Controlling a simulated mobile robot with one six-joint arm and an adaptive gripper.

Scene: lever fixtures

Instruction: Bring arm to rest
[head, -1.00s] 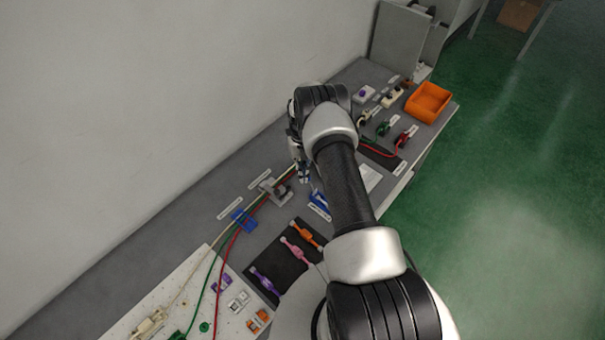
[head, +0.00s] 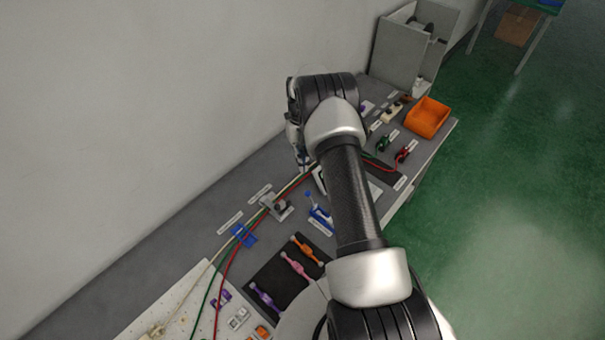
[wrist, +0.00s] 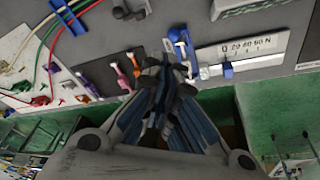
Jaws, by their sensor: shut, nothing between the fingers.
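My gripper (wrist: 168,75) shows large in the wrist view, its fingers drawn together with nothing between them. In the head view my arm crosses the bench, and the gripper end is mostly hidden behind the wrist joint, near the wall side. In the wrist view the fingertips lie over the bench's front edge, close to a blue lever part (wrist: 180,38) and a scale plate (wrist: 240,50) with a blue slider (wrist: 227,70). The same blue lever part shows in the head view (head: 317,213), left of my arm.
Orange, pink and purple levers lie on a black mat (head: 262,270). An orange bin (head: 428,118) stands at the bench's far end. Green floor (head: 500,220) is clear at right.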

